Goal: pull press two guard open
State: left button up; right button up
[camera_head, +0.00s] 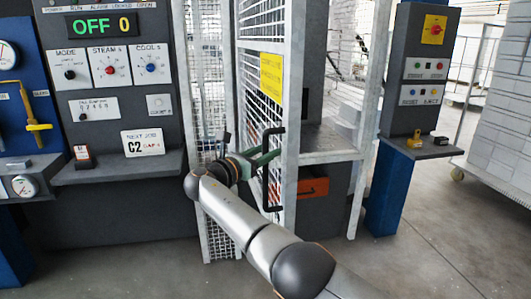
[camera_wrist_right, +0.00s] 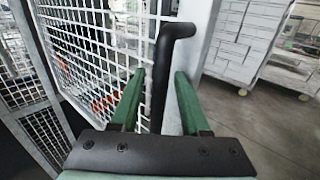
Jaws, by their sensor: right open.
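The press guard is a white-framed mesh door (camera_head: 291,100) with a yellow sign (camera_head: 270,77) in the middle of the head view. A black bracket-shaped bar handle (camera_head: 267,195) stands upright on it. My right gripper (camera_head: 268,158) is at the handle's middle height. In the right wrist view the handle (camera_wrist_right: 161,75) passes between the two green fingers of the open gripper (camera_wrist_right: 160,85), with a gap at the right finger. Whether the left finger touches it, I cannot tell. Whether the guard is fully shut is unclear. My left gripper is not in view.
A control panel (camera_head: 115,95) reading "OFF 0", with a shelf (camera_head: 120,168), stands at left. A dark pedestal (camera_head: 415,95) with buttons on a blue post stands at right. An orange-fronted bin (camera_head: 313,188) sits behind the guard. The floor (camera_head: 400,260) at front right is clear.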

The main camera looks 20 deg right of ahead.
jog(key=shift+o, duration=0.3)
jog(key=shift+a, duration=0.1)
jog(key=b+v, duration=0.1)
jog(key=v, duration=1.1)
jog(key=shift+s, duration=0.2)
jog(key=shift+a, duration=0.1)
